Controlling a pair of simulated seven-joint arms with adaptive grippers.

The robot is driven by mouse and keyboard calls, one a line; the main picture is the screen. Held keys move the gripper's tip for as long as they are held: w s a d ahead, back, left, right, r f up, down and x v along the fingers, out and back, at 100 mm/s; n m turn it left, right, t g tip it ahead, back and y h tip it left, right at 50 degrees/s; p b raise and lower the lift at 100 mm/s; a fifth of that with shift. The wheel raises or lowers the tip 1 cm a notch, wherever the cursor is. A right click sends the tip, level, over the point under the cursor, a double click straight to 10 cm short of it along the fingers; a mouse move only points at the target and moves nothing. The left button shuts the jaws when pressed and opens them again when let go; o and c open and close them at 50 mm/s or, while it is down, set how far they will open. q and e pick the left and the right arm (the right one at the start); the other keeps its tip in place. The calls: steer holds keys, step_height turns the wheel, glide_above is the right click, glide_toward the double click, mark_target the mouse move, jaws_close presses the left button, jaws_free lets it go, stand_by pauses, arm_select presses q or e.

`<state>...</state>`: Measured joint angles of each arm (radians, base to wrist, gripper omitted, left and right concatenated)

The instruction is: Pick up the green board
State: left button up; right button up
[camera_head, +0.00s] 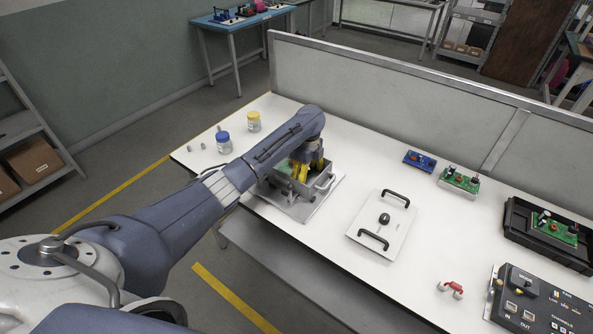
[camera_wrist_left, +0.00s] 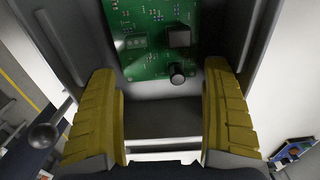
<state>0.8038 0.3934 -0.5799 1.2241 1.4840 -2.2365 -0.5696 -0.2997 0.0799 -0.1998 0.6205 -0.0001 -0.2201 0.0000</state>
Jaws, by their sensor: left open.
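A green board (camera_wrist_left: 152,40) with dark components lies inside a grey metal box (camera_head: 318,188); in the head view only a small patch of its green (camera_head: 283,168) shows beside my arm. My left gripper (camera_head: 303,172) is over the box, its yellow fingers pointing down. In the wrist view the left gripper (camera_wrist_left: 163,105) is open, with one finger on each side and nothing between them; the board is just ahead of the fingertips. Whether the fingers touch the box cannot be told. My right gripper is not in view.
A white plate with two black handles (camera_head: 366,238) lies right of the box. Farther right are a blue board (camera_head: 419,161), another green board (camera_head: 459,182) and a black tray (camera_head: 522,236) holding a green board. Two jars, blue-lidded (camera_head: 223,143) and yellow-lidded (camera_head: 254,122), stand left.

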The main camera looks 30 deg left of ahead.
arm_select(q)
steer(key=shift+f, duration=0.55)
steer(key=c, duration=0.9)
